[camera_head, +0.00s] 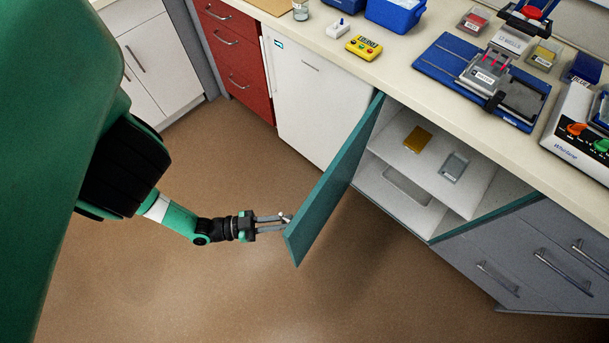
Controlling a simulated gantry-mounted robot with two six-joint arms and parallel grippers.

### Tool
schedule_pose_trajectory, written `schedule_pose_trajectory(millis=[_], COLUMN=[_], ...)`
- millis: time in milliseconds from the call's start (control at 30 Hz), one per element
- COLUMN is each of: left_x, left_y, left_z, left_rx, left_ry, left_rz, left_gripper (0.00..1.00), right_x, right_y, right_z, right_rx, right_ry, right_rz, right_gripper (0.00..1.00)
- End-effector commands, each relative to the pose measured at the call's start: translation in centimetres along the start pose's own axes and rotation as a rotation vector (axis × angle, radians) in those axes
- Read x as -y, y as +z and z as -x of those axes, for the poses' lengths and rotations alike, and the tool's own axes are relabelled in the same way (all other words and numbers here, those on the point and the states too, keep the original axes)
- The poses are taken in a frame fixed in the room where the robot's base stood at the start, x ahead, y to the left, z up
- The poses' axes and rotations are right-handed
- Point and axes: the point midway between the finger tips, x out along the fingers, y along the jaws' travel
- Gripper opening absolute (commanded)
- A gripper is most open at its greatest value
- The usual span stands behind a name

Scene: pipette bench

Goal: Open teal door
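The teal door (335,185) stands swung wide open, out from the cabinet on its left-side hinge. Its free edge points toward the lower left over the floor. My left gripper (284,222) is at the door's outer face near that free edge. Its two fingers show a narrow gap, with a small pale metal piece at the tips, likely the door handle. Whether they are shut on it is too small to tell. The cabinet interior (400,190) is exposed, with a yellow box (418,139) and a grey box (454,167) on its shelf. My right gripper is not in view.
A white cabinet front (315,100) and red drawers (235,50) lie left of the door. Grey drawers (500,270) are right of the opening. The counter above holds a yellow device (364,47) and a blue mat (440,65). The brown floor (200,290) is clear.

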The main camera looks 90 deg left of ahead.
Motion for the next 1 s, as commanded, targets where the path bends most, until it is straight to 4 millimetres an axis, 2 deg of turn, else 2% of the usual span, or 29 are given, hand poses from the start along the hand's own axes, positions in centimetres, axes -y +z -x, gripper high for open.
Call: schedule_pose_trajectory(millis=[300, 333, 467, 500, 833, 1000], left_x=[0.0, 0.0, 0.0, 0.0, 0.1, 0.2], left_y=[0.1, 0.1, 0.1, 0.0, 0.0, 0.1], left_z=[0.0, 0.0, 0.0, 0.0, 0.3, 2.5], left_rx=[0.002, 0.002, 0.002, 0.001, 0.0, 0.002], left_ry=[-0.001, -0.001, -0.001, -0.001, -0.003, -0.01], left_rz=[0.001, 0.001, 0.0, 0.0, -0.001, -0.005], left_gripper=[0.0, 0.18, 0.41, 0.45, 0.45, 0.45], right_x=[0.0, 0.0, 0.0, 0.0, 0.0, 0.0], right_y=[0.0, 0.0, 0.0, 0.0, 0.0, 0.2], right_z=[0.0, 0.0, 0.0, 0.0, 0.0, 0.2], right_rx=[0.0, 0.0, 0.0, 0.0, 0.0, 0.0], right_ry=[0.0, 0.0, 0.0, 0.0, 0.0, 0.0], right_rz=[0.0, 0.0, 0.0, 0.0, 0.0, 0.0], right_gripper=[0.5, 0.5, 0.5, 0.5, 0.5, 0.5])
